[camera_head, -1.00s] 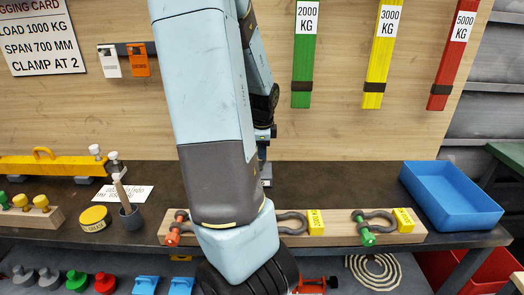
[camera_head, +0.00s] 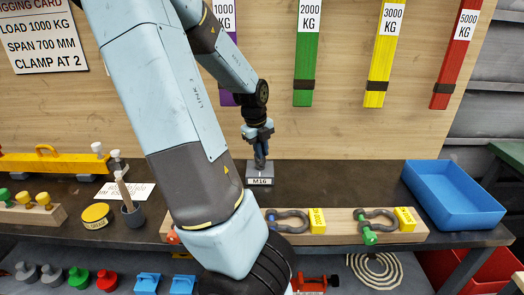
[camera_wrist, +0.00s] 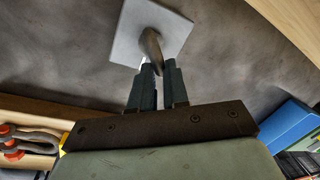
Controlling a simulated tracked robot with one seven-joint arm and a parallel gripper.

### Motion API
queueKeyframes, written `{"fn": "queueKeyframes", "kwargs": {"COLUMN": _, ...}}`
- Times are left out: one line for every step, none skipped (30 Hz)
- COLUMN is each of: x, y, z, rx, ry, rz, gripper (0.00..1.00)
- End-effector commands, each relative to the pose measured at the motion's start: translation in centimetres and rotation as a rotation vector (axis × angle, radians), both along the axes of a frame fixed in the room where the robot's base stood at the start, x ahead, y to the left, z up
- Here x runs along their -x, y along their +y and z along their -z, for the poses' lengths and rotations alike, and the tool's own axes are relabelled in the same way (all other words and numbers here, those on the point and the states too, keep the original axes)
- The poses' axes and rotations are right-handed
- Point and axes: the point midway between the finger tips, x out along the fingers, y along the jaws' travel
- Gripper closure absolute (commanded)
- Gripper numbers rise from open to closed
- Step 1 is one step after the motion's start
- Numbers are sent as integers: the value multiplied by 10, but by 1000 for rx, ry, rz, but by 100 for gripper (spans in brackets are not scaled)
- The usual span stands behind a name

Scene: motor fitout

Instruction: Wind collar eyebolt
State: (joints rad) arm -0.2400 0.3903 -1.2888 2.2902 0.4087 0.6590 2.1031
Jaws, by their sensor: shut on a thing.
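My gripper (camera_head: 260,150) points down over a small grey block labelled M16 (camera_head: 260,181) on the dark bench. In the wrist view my gripper (camera_wrist: 155,82) is shut on a dark metal eyebolt (camera_wrist: 151,43), whose ring shows nearly edge-on at the fingertips. The block's pale square top (camera_wrist: 128,38) lies under it in that view. The eyebolt's shank and collar are hidden, so I cannot tell how it sits in the block.
A wooden rack (camera_head: 340,235) with shackles stands along the front edge, partly behind my arm. A blue tray (camera_head: 455,195) is at the right. The bench right of the block is clear.

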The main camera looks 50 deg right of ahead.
Motion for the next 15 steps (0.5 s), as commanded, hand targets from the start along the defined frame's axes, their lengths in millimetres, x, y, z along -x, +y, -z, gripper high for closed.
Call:
{"fn": "queueKeyframes", "kwargs": {"x": -2, "y": -2, "z": -1, "rx": 7, "ry": 0, "rz": 42, "gripper": 100}}
{"fn": "queueKeyframes", "kwargs": {"x": -2, "y": -1, "z": -1, "rx": 7, "ry": 0, "rz": 72, "gripper": 100}}
{"fn": "queueKeyframes", "kwargs": {"x": -2, "y": -1, "z": -1, "rx": 7, "ry": 0, "rz": 108, "gripper": 100}}
{"fn": "queueKeyframes", "kwargs": {"x": -3, "y": 0, "z": -1, "rx": 8, "ry": 0, "rz": 138, "gripper": 100}}
{"fn": "queueKeyframes", "kwargs": {"x": -3, "y": 0, "z": -1, "rx": 7, "ry": 0, "rz": 166, "gripper": 100}}
{"fn": "queueKeyframes", "kwargs": {"x": -3, "y": 0, "z": -1, "rx": 9, "ry": 0, "rz": 204, "gripper": 100}}
{"fn": "queueKeyframes", "kwargs": {"x": -3, "y": 0, "z": -2, "rx": 9, "ry": 0, "rz": 233, "gripper": 100}}
{"fn": "queueKeyframes", "kwargs": {"x": -3, "y": 0, "z": -2, "rx": 9, "ry": 0, "rz": 260, "gripper": 100}}
{"fn": "queueKeyframes", "kwargs": {"x": -4, "y": 1, "z": -2, "rx": 9, "ry": -1, "rz": 297, "gripper": 100}}
{"fn": "queueKeyframes", "kwargs": {"x": -4, "y": 1, "z": -2, "rx": 9, "ry": -1, "rz": 324, "gripper": 100}}
{"fn": "queueKeyframes", "kwargs": {"x": -4, "y": 1, "z": -2, "rx": 9, "ry": -1, "rz": 352, "gripper": 100}}
{"fn": "queueKeyframes", "kwargs": {"x": -5, "y": 1, "z": -2, "rx": 9, "ry": -2, "rz": 386, "gripper": 100}}
{"fn": "queueKeyframes", "kwargs": {"x": -5, "y": 2, "z": -2, "rx": 8, "ry": -1, "rz": 410, "gripper": 100}}
{"fn": "queueKeyframes", "kwargs": {"x": -5, "y": 2, "z": -2, "rx": 9, "ry": -1, "rz": 436, "gripper": 100}}
{"fn": "queueKeyframes", "kwargs": {"x": -5, "y": 2, "z": -2, "rx": 8, "ry": -2, "rz": 467, "gripper": 100}}
